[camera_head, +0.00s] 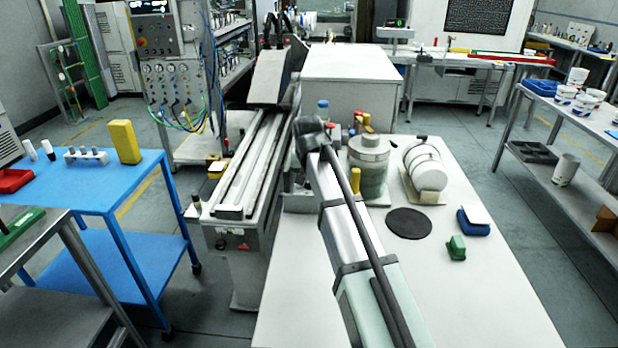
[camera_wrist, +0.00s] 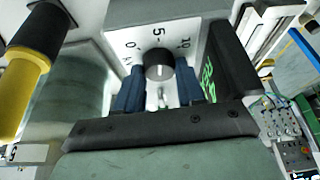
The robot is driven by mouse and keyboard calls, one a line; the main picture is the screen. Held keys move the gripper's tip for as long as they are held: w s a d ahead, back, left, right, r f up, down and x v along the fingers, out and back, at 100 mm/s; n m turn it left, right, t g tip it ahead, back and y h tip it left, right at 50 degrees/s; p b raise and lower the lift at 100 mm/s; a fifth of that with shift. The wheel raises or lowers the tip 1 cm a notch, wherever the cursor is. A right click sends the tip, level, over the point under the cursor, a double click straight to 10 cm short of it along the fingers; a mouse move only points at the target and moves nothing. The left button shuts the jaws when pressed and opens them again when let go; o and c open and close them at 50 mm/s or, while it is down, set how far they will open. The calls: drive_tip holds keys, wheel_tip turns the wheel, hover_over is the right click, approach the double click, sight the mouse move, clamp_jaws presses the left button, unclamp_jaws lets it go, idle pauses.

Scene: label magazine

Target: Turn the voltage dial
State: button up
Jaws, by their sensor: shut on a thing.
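The voltage dial (camera_wrist: 158,66) shows in the wrist view as a round dark knob on a white panel (camera_wrist: 118,20). The panel carries the marks 0, 5, 10 and a V. A short pale line shows on the knob's face, apparently toward the bottom of the picture. My gripper (camera_wrist: 159,80) has its two blue fingers on either side of the knob, shut on it. The exact contact is partly hidden at the fingertips. In the head view my arm crosses the white table, and the dial and fingers cannot be made out.
A yellow and black object (camera_wrist: 25,65) stands close at left in the wrist view. A dark block with green characters (camera_wrist: 228,65) is close at right.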

drive_tip(key=o, duration=1)
drive_tip(key=v, duration=1.4)
drive_tip(key=shift+w, duration=0.1)
drive_tip(key=shift+d, duration=0.1)
